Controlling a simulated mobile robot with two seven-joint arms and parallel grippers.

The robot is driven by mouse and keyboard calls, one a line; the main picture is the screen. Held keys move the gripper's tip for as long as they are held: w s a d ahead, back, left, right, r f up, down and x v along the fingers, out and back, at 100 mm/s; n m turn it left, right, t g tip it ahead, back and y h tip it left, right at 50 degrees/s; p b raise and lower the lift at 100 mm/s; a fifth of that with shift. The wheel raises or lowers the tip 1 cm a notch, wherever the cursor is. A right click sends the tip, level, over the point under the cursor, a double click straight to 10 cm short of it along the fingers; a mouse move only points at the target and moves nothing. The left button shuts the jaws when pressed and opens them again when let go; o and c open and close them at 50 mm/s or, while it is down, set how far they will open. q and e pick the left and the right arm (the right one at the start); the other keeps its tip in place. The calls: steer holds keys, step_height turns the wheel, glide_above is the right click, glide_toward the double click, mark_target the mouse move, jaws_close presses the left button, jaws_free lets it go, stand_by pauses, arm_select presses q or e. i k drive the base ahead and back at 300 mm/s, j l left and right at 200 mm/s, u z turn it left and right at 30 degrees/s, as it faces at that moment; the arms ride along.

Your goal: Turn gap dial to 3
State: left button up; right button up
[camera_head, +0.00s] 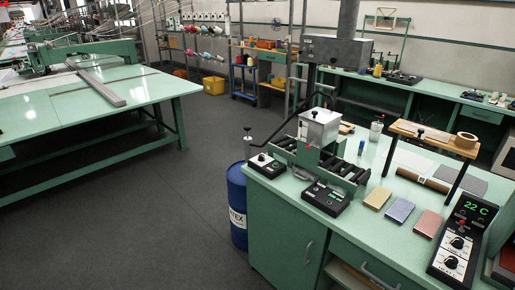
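No label reading "gap" is legible, so I cannot tell for certain which dial is the gap dial. A small control box with a black knob on a pale face (262,161) sits at the left end of the roller machine (318,150). A flat black control panel (326,197) lies in front of the machine; its markings are too small to read. At the right, a black controller (463,238) shows a green "22 C" and has two black knobs on white scales. Neither of my grippers is in view.
The machine stands on a green bench (300,216) with tan, blue and red blocks (400,210) on its top. A small wooden shelf (434,137) stands behind them. A blue drum (237,205) is beside the bench. The floor (150,210) to the left is clear.

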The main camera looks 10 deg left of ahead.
mark_target(262, 158)
steer(key=i+j+z, duration=0.1)
steer(key=i+j, duration=0.7)
steer(key=j, duration=0.15)
